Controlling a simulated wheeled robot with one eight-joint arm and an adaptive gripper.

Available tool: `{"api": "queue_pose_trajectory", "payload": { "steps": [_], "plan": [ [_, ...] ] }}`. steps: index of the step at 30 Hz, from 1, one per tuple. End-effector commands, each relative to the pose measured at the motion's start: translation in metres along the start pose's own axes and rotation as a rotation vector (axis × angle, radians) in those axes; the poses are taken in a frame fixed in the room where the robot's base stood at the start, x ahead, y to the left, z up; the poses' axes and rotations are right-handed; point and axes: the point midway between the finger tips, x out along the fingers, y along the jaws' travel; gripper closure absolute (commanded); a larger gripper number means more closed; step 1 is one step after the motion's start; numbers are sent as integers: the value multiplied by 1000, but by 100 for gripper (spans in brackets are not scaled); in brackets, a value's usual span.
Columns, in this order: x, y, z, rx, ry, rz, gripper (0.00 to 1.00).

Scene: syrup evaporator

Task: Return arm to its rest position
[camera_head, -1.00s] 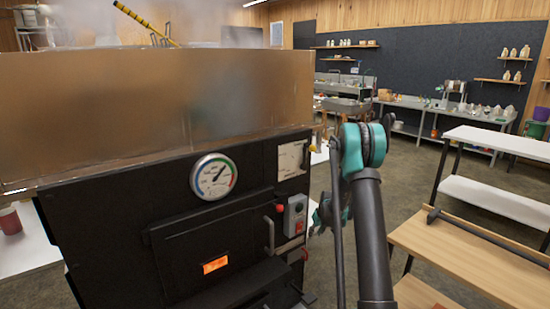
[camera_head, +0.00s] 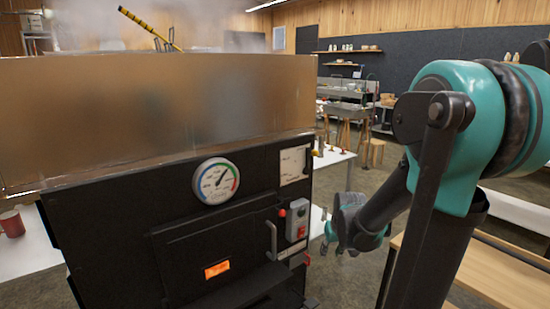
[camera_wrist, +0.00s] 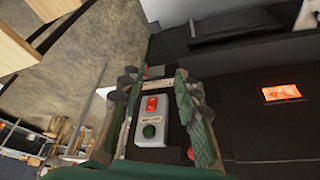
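My arm fills the right of the head view, with its teal elbow raised close to the camera. My gripper (camera_head: 327,238) is low at the arm's far end, just right of the evaporator's black front (camera_head: 120,232). In the wrist view my gripper (camera_wrist: 155,85) has its two fingers apart, with nothing held between them.
The evaporator's steaming metal pan (camera_head: 150,110) stands above a dial gauge (camera_head: 216,181) and a door handle (camera_head: 271,240). A wooden-topped bench (camera_head: 490,270) is at right, partly behind my arm. Open floor (camera_head: 345,180) lies between evaporator and back counters.

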Motion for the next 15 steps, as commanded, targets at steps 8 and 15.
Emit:
{"api": "queue_pose_trajectory", "payload": {
  "steps": [8,15],
  "plan": [
    [-28,-9,90,63,1,24,67],
    [-32,-12,135,96,3,37,67]
  ]
}}
